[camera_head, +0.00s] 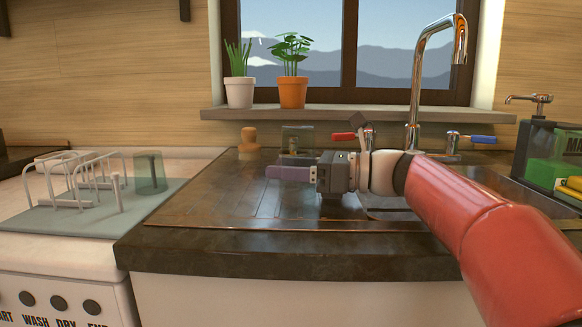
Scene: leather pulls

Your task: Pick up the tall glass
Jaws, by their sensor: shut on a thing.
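A clear, greenish-grey glass (297,134) shows just above my gripper's fingers, over the counter near the back wall. I take it as the tall glass. My gripper (288,173) points left and is shut on it. The near purple finger covers part of the glass, and its lower part is hard to make out. I cannot tell whether its base touches the counter. Another clear glass (147,173) stands upright on the drying mat at the left, apart from my gripper.
A white wire rack (70,184) stands on the grey-green mat (60,221). A wooden peg-shaped thing (249,140) stands at the back of the counter (205,205). The tap (415,85) rises behind my arm. A green box (553,153) stands at the right. The left-front counter is clear.

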